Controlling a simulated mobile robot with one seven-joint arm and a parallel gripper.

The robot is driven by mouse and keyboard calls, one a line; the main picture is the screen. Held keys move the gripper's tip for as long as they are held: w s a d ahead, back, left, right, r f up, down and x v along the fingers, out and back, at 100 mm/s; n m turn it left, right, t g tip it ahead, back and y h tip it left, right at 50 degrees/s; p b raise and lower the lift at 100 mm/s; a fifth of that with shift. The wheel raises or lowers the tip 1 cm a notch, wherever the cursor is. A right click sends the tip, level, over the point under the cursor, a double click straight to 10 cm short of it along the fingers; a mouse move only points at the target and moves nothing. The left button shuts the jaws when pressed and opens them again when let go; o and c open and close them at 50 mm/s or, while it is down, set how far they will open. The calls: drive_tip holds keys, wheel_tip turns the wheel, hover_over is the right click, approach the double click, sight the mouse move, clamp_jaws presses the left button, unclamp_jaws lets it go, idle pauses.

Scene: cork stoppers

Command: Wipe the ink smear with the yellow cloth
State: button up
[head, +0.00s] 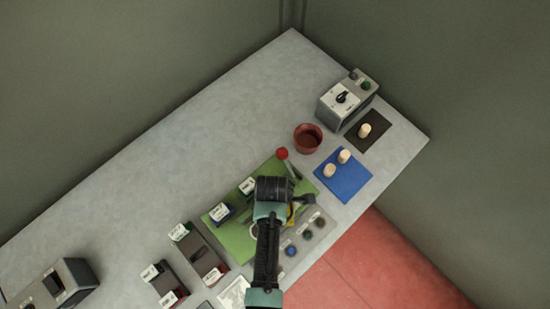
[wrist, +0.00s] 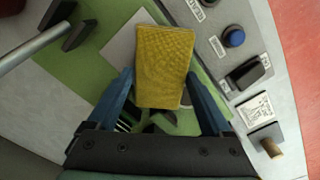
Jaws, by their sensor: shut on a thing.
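The yellow cloth (wrist: 164,66) is a rectangular textured pad between the two blue fingers of my gripper (wrist: 158,88) in the wrist view. My gripper is shut on it. In the head view only a small yellow bit of the cloth (head: 291,223) shows beside my gripper, over the right part of the green mat (head: 238,242). The green mat also shows under the cloth in the wrist view (wrist: 85,85). I cannot make out the ink smear in either view; my arm and the cloth cover part of the mat. I cannot tell whether the cloth touches the surface.
A control panel (head: 318,232) with knobs lies right of my gripper. A red-knobbed lever (head: 282,154) stands at the mat's far edge. Beyond are a red bowl (head: 301,146), a blue mat (head: 345,186) with corks and a switch box (head: 342,98). The table's left-back (head: 180,125) is clear.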

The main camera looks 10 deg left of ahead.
drive_tip(key=shift+w+d+f, duration=0.1)
drive_tip(key=shift+w+d, duration=0.1)
drive_tip(key=shift+w, duration=0.35)
drive_tip(key=shift+w+d+f, duration=0.1)
drive_tip(key=shift+w+d, duration=0.1)
drive_tip(key=shift+w, duration=0.35)
drive_tip(key=shift+w+d+r+b, duration=0.1)
drive_tip(key=shift+w+d+b, duration=0.3)
drive_tip(key=shift+w+d, duration=0.4)
drive_tip(key=shift+w+d+r+b, duration=0.1)
drive_tip(key=shift+w+d+b, duration=0.4)
drive_tip(key=shift+w, duration=0.5)
drive_tip(key=shift+d+r, duration=0.1)
drive_tip(key=shift+r, duration=0.1)
wheel_tip(320, 180, up, 6)
drive_tip(key=p, duration=0.6)
drive_tip(key=shift+p, duration=0.3)
drive_tip(key=shift+r+p, duration=0.75)
drive_tip(key=shift+r, duration=0.65)
